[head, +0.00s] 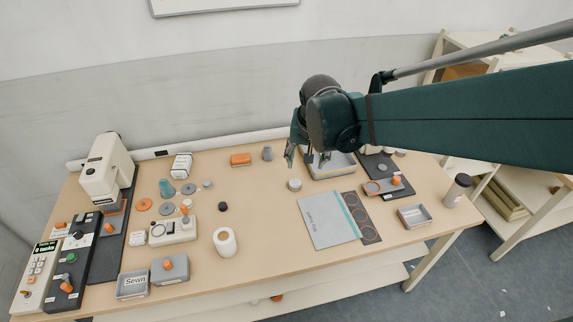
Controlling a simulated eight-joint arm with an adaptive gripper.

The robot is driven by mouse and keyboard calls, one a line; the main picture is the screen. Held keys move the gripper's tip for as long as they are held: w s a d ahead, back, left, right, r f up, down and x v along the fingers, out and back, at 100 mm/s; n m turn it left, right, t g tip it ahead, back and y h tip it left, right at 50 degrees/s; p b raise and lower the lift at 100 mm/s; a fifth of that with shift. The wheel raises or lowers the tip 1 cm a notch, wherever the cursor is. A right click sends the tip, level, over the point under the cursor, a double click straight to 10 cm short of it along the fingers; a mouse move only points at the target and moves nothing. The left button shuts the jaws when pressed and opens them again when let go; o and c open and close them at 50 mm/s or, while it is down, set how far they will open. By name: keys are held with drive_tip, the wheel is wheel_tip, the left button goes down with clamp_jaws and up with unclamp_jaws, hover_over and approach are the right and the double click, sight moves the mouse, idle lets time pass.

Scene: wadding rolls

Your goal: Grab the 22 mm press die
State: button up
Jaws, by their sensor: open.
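My gripper (297,156) hangs from the dark green arm above the back middle of the table, with its fingers pointing down; it is open and nothing shows between the fingers. No marking reading 22 mm is legible, so I cannot tell which piece is the 22 mm press die. Small round pieces that could be it are a pale grey cylinder (295,184) just below the gripper, a small black piece (223,207) left of centre, and a small grey disc (207,184) farther left. The gripper touches none of them.
A white machine (105,170) and control boxes (70,262) stand at the left. A white roll (225,242), a grey tray marked "Sewn" (132,285), a notebook (322,220) and a dark tumbler (457,190) stand around. A grey tray (343,168) is beside the gripper.

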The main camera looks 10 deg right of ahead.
drive_tip(key=w+f+m+g, duration=0.2)
drive_tip(key=w+f, duration=0.6)
drive_tip(key=m, duration=0.2)
approach(295, 183)
drive_tip(key=shift+w+a+f+g+h, duration=0.3)
drive_tip(key=shift+w+a+f+g, duration=0.05)
drive_tip(key=shift+f+g, duration=0.1)
drive_tip(key=shift+w+d+f, duration=0.15)
drive_tip(key=shift+f, duration=1.1)
drive_tip(key=shift+f, duration=0.1)
drive_tip(key=shift+w+d+f+b, duration=0.15)
drive_tip(key=shift+d+f+b, duration=0.1)
drive_tip(key=shift+f, duration=1)
drive_tip(key=shift+w+d+f+b, duration=0.1)
drive_tip(key=shift+d+f, duration=0.1)
drive_tip(key=shift+f, duration=1.05)
drive_tip(key=shift+c, duration=0.5)
